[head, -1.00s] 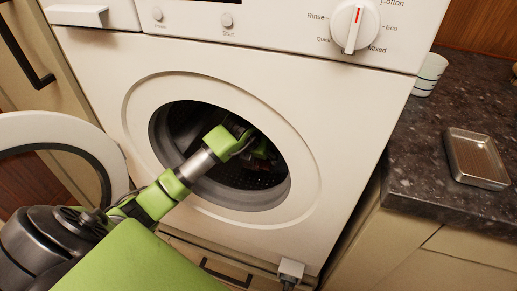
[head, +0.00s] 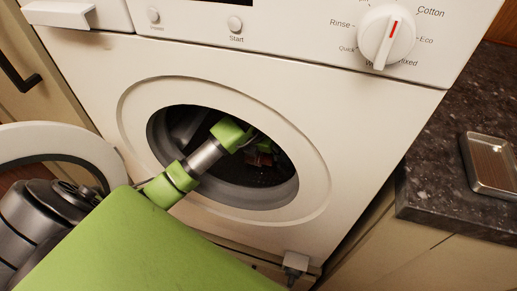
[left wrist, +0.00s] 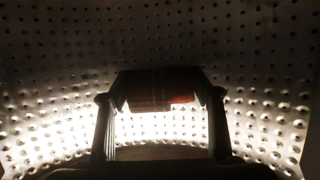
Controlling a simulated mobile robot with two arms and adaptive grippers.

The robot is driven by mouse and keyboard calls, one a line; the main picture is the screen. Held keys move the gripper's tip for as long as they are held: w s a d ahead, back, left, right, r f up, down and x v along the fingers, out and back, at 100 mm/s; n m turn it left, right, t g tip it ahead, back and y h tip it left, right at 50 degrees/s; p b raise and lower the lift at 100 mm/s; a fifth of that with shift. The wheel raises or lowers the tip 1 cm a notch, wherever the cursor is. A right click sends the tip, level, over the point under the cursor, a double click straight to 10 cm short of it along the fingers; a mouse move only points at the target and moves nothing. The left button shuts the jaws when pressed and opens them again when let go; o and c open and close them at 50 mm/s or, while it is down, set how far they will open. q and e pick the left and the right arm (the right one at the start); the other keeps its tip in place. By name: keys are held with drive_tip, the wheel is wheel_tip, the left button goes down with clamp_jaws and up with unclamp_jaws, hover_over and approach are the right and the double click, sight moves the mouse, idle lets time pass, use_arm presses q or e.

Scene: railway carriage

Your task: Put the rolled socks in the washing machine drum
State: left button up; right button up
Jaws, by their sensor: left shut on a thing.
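The washing machine (head: 90,75) stands ahead with its round door opening uncovered. Its dark perforated drum (head: 225,190) shows inside, and its holed metal wall fills the left wrist view (left wrist: 60,60). My left arm reaches through the opening. My left gripper (head: 260,150) is inside the drum, mostly in shadow. In the left wrist view, its two fingers are closed on a dark, reddish-brown bundle (left wrist: 155,98), which seems to be the rolled socks. The bundle is held between the fingertips; whether it touches the drum wall I cannot tell. My right gripper is out of view.
The open washing machine door (head: 62,135) is swung out to the left, close to my left arm. A dark speckled worktop (head: 440,165) with a metal tray (head: 492,165) lies to the right.

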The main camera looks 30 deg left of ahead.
sight(259, 158)
use_arm(q)
drive_tip(key=shift+d, duration=0.15)
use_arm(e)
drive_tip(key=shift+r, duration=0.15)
use_arm(q)
drive_tip(key=o, duration=1.1)
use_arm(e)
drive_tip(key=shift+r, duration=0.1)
use_arm(q)
drive_tip(key=shift+r, duration=0.2)
drive_tip(key=p+v, duration=0.1)
drive_tip(key=v, duration=0.6)
drive_tip(key=shift+s+r, duration=0.1)
drive_tip(key=shift+s, duration=0.05)
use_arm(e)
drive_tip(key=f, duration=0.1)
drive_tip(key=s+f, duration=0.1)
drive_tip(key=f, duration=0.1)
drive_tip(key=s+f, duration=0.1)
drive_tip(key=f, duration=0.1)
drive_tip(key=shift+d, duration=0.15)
